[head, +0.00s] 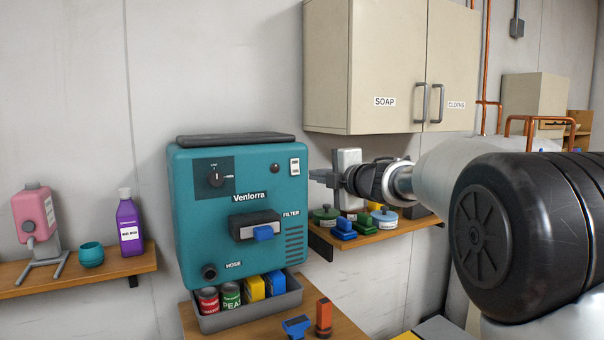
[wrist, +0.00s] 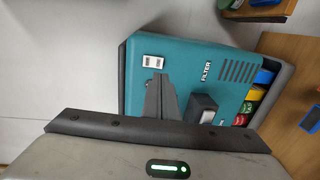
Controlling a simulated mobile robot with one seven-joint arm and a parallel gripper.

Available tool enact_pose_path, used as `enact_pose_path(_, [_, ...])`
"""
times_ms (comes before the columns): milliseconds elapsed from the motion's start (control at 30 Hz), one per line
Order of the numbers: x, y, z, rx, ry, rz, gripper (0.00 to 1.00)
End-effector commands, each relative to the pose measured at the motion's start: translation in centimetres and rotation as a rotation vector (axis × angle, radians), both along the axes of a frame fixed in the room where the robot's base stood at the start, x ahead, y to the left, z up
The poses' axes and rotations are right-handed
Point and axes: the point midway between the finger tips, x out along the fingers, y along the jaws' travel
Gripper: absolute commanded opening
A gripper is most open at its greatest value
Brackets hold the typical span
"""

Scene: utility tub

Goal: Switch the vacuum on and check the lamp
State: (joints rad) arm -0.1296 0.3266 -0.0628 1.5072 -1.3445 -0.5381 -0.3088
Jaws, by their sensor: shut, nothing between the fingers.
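The vacuum is a teal box (head: 187,240) marked Venlorra, on the wall side above a wooden surface; its teal front also shows in the wrist view (wrist: 190,55). A white rocker switch (head: 294,166) sits at its upper right and also shows in the wrist view (wrist: 153,61). A small round lamp (head: 276,168) left of the switch looks dark. My gripper (head: 314,175) is shut and empty, just right of the switch in the head view. In the wrist view its fingertips (wrist: 157,76) lie just below the switch; I cannot tell whether they touch.
The vacuum front also has a dial (head: 215,177) and a filter block with a blue tab (head: 263,233). A grey tray (head: 240,318) with cans and packs stands below. A shelf with tubs (head: 387,216) is behind my gripper. Cabinets (head: 390,65) hang above it.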

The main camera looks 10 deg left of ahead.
Motion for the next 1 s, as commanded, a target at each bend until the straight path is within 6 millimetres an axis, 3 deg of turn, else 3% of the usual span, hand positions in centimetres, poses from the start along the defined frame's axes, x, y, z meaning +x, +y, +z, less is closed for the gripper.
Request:
enact_pose_path(200, [3.9, 2.7, -0.6, -0.001, 0.002, 0.001, 0.00])
enact_pose_path(400, [6.3, 4.2, -0.8, -0.001, 0.000, 0.000, 0.00])
enact_pose_path(1000, [7.5, 5.1, -1.0, 0.000, 0.002, 0.000, 0.00])
